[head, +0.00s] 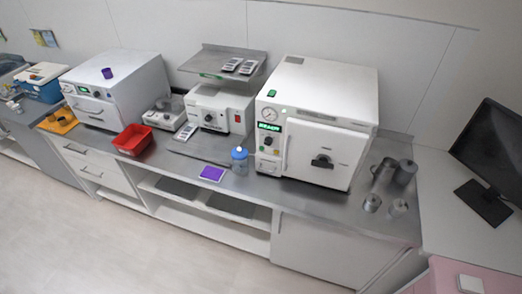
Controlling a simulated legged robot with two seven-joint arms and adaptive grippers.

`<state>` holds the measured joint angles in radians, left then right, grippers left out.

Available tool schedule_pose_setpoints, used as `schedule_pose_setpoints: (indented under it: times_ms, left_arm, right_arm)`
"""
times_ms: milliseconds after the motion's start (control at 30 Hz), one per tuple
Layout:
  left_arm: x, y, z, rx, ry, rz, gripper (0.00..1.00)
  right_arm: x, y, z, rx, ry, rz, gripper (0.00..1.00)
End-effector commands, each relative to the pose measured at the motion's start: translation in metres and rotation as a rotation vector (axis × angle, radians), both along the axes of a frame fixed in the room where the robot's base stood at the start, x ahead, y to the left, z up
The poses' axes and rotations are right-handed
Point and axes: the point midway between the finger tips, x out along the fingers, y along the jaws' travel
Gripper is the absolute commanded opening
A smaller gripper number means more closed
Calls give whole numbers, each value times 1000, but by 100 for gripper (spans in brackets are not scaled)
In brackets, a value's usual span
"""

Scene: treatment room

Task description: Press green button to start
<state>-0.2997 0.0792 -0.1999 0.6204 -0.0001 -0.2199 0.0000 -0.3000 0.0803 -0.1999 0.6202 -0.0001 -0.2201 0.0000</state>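A white box-shaped machine with a closed front door (325,155) stands on the grey counter, right of centre. Its left front panel carries a round gauge (270,114), a lit green display reading READY (269,127), and a dark knob (267,141). A second white machine (115,90) at the left has a small green display (84,90). Neither of my grippers is in the view.
A smaller white device with a red switch (237,116) stands mid-counter under a metal shelf (208,66). A red bin (132,139), purple pad (212,173) and blue-capped bottle (240,160) lie near the front edge. Metal canisters (404,172) and a monitor (492,155) stand right. The floor (90,230) is clear.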

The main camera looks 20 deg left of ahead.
Motion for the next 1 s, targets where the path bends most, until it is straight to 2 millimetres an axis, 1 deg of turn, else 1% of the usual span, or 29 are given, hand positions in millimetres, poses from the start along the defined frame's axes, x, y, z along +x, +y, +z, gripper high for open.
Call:
schedule_pose_setpoints:
  times_ms: [33, 67, 100, 167, 200, 233, 267, 1000]
  left_arm:
    - [0, 0, 0, 0, 0, 0, 54]
    - [0, 0, 0, 0, 0, 0, 46]
    - [0, 0, 0, 0, 0, 0, 36]
    - [0, 0, 0, 0, 0, 0, 21]
    - [0, 0, 0, 0, 0, 0, 11]
    - [0, 0, 0, 0, 0, 0, 4]
    - [0, 0, 0, 0, 0, 0, 0]
    - [0, 0, 0, 0, 1, 0, 0]
  right_arm:
    - [0, 0, 0, 0, 0, 0, 0]
    - [0, 0, 0, 0, 0, 0, 0]
    - [0, 0, 0, 0, 0, 0, 0]
    - [0, 0, 0, 0, 0, 0, 0]
    - [0, 0, 0, 0, 0, 0, 0]
    - [0, 0, 0, 0, 0, 0, 0]
    - [0, 0, 0, 0, 0, 0, 0]
    - [0, 0, 0, 0, 0, 0, 0]
